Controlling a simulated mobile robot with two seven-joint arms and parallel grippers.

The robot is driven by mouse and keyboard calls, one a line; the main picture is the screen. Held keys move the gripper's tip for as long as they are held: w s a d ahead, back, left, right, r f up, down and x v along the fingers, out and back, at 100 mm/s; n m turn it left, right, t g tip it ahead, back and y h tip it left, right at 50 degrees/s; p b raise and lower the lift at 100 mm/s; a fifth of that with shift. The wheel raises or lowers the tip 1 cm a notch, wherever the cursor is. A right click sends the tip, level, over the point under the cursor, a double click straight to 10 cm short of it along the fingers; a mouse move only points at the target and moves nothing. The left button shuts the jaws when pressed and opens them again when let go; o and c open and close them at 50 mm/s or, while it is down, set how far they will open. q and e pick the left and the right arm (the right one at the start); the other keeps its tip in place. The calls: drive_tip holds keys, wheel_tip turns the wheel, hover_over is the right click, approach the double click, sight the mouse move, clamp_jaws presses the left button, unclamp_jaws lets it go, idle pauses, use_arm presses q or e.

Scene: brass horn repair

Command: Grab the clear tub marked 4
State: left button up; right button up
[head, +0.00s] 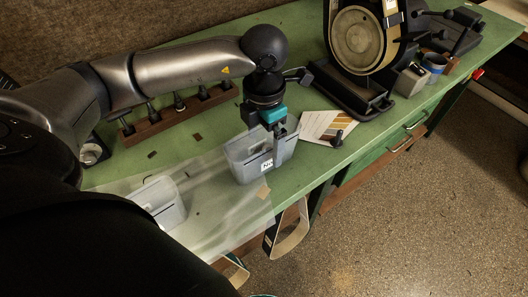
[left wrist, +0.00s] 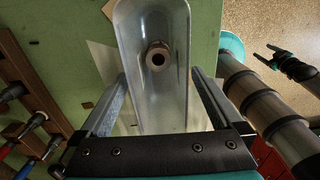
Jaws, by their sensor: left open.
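A clear tub (head: 244,163) with a white label on its front stands on the green bench; I cannot read the label for sure. My left gripper (head: 277,149) is at this tub, pointing down. In the left wrist view the tub (left wrist: 174,100) lies between the spread fingers (left wrist: 156,95), with a visible gap on the left; contact on the right is unclear. A round metal part (left wrist: 158,56) with a dark hole is inside. A second clear tub (head: 168,213) stands nearer, behind a translucent sheet; its label does not show.
The translucent sheet (head: 232,215) spans the near bench. A wooden rack (head: 165,124) with several upright tools stands behind. A colour card (head: 322,125) lies to the right, near a large black-framed device (head: 357,43). Strap loops (head: 290,238) hang below the bench's front edge.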

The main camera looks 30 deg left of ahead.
use_arm(q)
wheel_tip(320, 180, down, 3)
drive_tip(key=shift+r, duration=0.3)
drive_tip(key=c, duration=1.3)
drive_tip(key=shift+c, duration=0.2)
